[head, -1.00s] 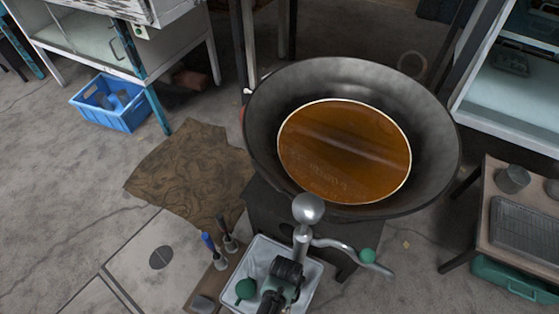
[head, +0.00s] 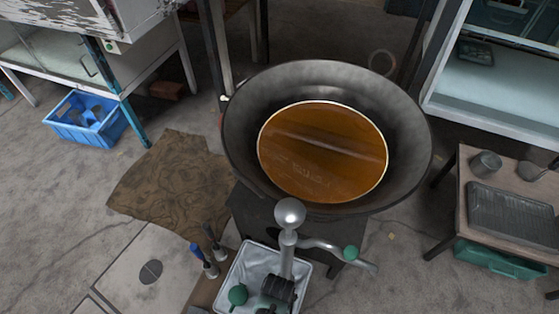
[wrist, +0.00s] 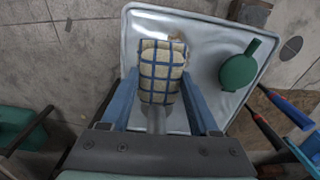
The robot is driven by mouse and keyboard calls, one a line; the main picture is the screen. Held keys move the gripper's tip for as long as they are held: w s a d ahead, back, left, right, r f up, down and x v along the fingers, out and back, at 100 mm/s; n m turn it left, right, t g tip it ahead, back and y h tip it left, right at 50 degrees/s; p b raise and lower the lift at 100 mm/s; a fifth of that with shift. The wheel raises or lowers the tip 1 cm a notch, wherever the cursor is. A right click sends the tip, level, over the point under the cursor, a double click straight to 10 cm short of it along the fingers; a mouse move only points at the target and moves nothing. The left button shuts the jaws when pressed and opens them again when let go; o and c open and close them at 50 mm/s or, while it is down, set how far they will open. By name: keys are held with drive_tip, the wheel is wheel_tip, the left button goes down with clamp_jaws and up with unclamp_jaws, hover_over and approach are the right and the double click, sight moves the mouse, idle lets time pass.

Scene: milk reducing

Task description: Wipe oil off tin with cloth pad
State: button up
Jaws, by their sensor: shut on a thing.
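My gripper (wrist: 160,82) shows in the wrist view with two blue fingers, one on each side of a cloth pad. The pad (wrist: 161,65) is cream with a blue grid, and the fingers are shut on it. A grey rod-like part shows just below the pad. The pad is over a pale, shiny tray (wrist: 205,22). A small brownish patch shows at the pad's far edge; I cannot tell whether it is oil. I cannot make out a separate tin; the pad and fingers hide the tray's middle. The tray also shows in the head view (head: 309,283).
A green round object (wrist: 238,72) lies in the tray. Tools with blue and red handles (wrist: 285,105) lie beside it. A large dark wok (head: 405,150) of amber liquid stands behind the tray. A low table (head: 461,180) is at right, a blue crate (head: 87,118) at left.

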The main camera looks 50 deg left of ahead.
drive_tip(key=shift+s+d+p, duration=0.55)
drive_tip(key=shift+s+p, duration=0.05)
drive_tip(key=shift+s, duration=0.3)
drive_tip(key=shift+s+d+p, duration=0.55)
drive_tip(key=shift+s, duration=0.35)
drive_tip(key=shift+s+d+p, duration=0.55)
drive_tip(key=shift+s+p, duration=0.05)
drive_tip(key=shift+s, duration=0.3)
drive_tip(key=shift+w+a+b, duration=0.6)
drive_tip(key=shift+w+a, duration=0.15)
drive_tip(key=shift+w, duration=0.5)
drive_tip(key=shift+w+a+b, duration=0.55)
drive_tip(key=shift+w+a, duration=0.25)
drive_tip(key=shift+w, duration=0.45)
drive_tip(key=shift+w+a+b, duration=0.6)
drive_tip(key=shift+w+a, duration=0.15)
drive_tip(key=shift+w, duration=0.5)
drive_tip(key=shift+w+a+r, duration=0.1)
drive_tip(key=shift+w+a, duration=0.1)
drive_tip(key=shift+w, duration=0.1)
